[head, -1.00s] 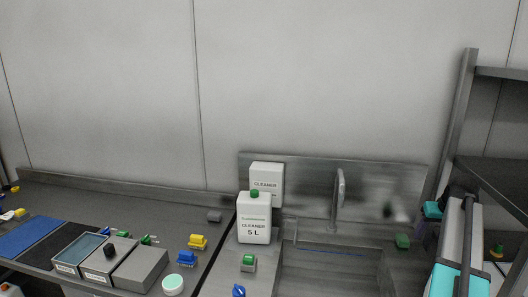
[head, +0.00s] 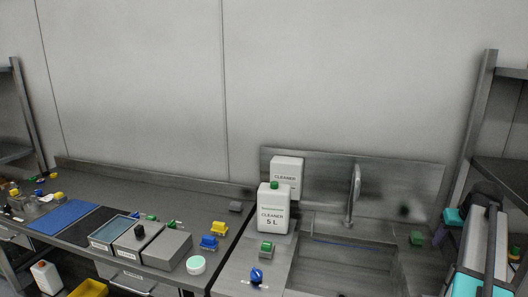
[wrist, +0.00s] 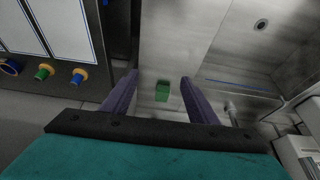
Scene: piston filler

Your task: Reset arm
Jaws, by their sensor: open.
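My gripper (wrist: 158,95) shows in the wrist view with its two dark purple fingers spread apart and nothing between them. Beyond the fingers, apart from them, a green block (wrist: 162,91) lies on the steel surface beside the sink. The green block also shows in the head view (head: 416,238), right of the sink basin.
A white cleaner canister (head: 273,210) stands left of the sink (head: 345,262), with a white cleaner box (head: 287,173) behind it. A tap (head: 354,195) rises behind the basin. A shelf rack stands at right.

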